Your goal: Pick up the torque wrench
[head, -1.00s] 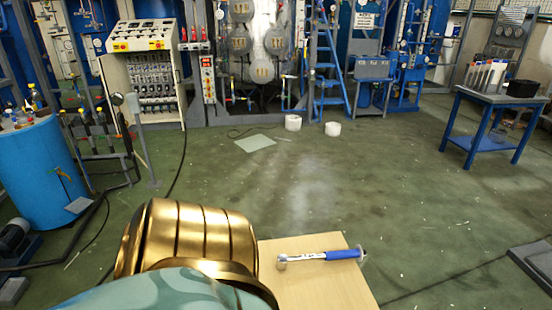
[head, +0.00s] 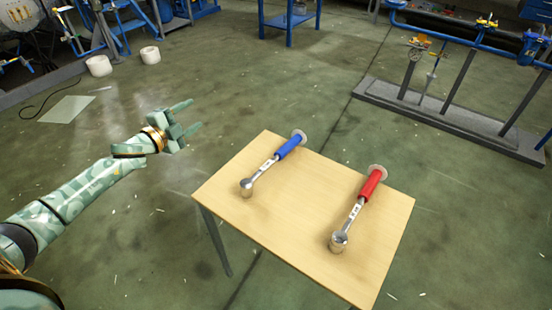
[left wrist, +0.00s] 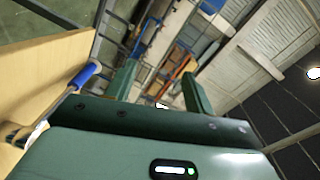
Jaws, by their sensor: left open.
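Two torque wrenches lie on a light wooden table (head: 268,218) in the head view. One has a blue handle (head: 288,147) and lies on the left half; the other has a red handle (head: 371,184) and lies on the right half. Both have silver shafts, with heads toward the near edge. My left gripper (head: 191,115) is open and empty, left of the table and apart from both wrenches. In the left wrist view, its two green fingers (left wrist: 160,72) are spread, with the blue handle (left wrist: 85,75) to their left. My right gripper is out of view.
A grey base with posts and blue pipes (head: 450,122) stands on the floor at the right. A blue table frame (head: 289,25) stands at the back. White rolls (head: 150,55) and a pale sheet (head: 67,109) lie at the left. The floor around the wooden table is mostly clear.

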